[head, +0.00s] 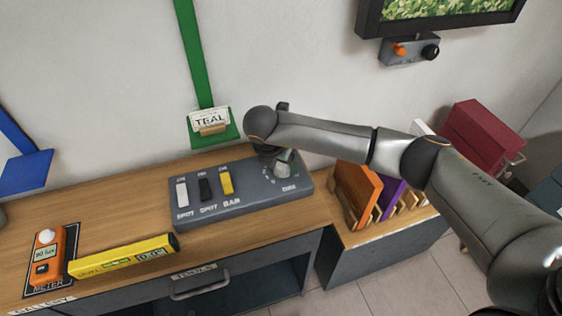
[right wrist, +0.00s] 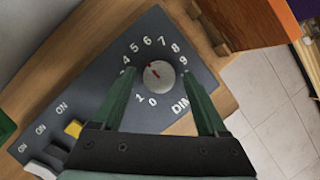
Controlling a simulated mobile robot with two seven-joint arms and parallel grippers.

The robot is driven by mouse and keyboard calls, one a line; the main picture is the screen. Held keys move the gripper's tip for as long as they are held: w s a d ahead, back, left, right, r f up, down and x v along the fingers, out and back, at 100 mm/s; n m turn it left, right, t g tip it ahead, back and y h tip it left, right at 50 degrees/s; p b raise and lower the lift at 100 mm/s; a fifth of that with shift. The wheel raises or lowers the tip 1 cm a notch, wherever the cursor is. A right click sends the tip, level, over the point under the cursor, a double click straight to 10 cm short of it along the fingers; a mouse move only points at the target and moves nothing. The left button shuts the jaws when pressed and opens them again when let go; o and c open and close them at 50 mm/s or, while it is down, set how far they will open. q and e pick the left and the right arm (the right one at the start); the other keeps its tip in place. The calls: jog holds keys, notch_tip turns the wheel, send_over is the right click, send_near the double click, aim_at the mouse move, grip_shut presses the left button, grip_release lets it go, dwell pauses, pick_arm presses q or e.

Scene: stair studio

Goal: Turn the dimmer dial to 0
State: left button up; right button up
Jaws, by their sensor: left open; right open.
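The dimmer dial (right wrist: 160,75) is a round grey knob with a red mark, set on a dark grey control panel (head: 250,205). Numbers ring it in the right wrist view, and the red mark points up-left, roughly toward 5 or 6. In the head view the dial (head: 283,169) is partly hidden by my right gripper (head: 271,160), which is over it from above. In the right wrist view my right gripper (right wrist: 159,72) is open, with one green finger on each side of the dial and visible gaps between. My left gripper is not in view.
White, black and yellow switches (head: 226,183) sit left on the panel. An orange meter (head: 47,255) and a yellow level (head: 124,257) lie on the wooden bench (head: 120,204). A rack with orange (head: 357,190) and purple boards stands right of the panel.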

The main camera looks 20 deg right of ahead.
grip_shut()
dwell(0.5)
